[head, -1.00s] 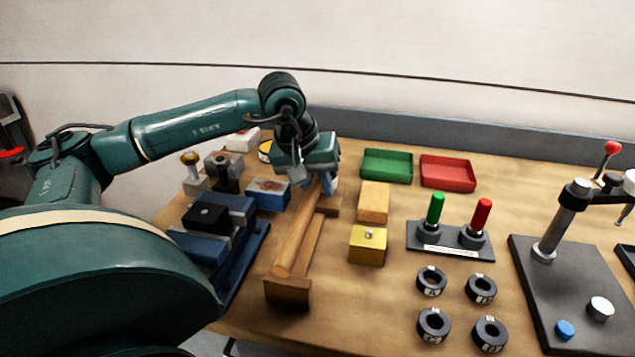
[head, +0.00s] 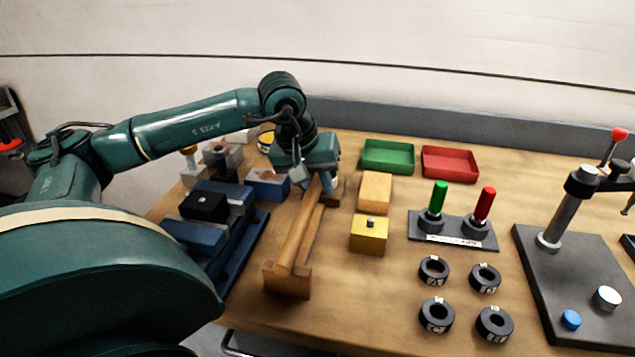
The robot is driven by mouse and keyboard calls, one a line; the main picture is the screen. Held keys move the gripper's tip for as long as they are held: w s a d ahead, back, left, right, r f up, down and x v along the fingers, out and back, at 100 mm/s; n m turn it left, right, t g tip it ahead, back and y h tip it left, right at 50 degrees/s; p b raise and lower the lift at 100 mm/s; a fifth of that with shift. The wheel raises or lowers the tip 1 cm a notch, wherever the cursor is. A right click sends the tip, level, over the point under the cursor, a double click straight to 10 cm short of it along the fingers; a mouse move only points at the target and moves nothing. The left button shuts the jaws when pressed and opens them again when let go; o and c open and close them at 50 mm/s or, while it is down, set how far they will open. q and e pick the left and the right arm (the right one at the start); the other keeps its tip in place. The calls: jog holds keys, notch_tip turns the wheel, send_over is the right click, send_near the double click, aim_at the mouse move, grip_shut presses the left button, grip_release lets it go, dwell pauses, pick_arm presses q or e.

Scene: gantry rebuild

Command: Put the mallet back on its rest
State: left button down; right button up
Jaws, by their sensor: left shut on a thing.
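The mallet shows as a long, light wooden handle (head: 298,235) slanting from my left gripper toward the front of the bench. My left gripper (head: 325,184) is shut on its far end, with blue fingertips partly showing. The wooden rest (head: 288,283) lies beneath, with a block at the front, a bar running back and another block at the far end. The near end of the handle meets the top of the front block. Whether the far end touches the rest is hidden by the gripper, and I cannot make out the mallet's head. My right gripper is out of view.
A blue vise-like fixture (head: 205,235) stands close left of the rest. A yellow block (head: 368,234) and a wooden block (head: 375,192) stand to its right. Green (head: 388,157) and red (head: 450,165) trays are behind. Several black rings lie right of a clear bench strip.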

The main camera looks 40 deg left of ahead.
pick_arm(q)
jog(key=c, duration=1.2)
grip_release()
jog(key=shift+o, duration=0.2)
jog(key=v, duration=1.3)
jog(key=shift+p, duration=0.4)
jog(key=shift+s, duration=0.1)
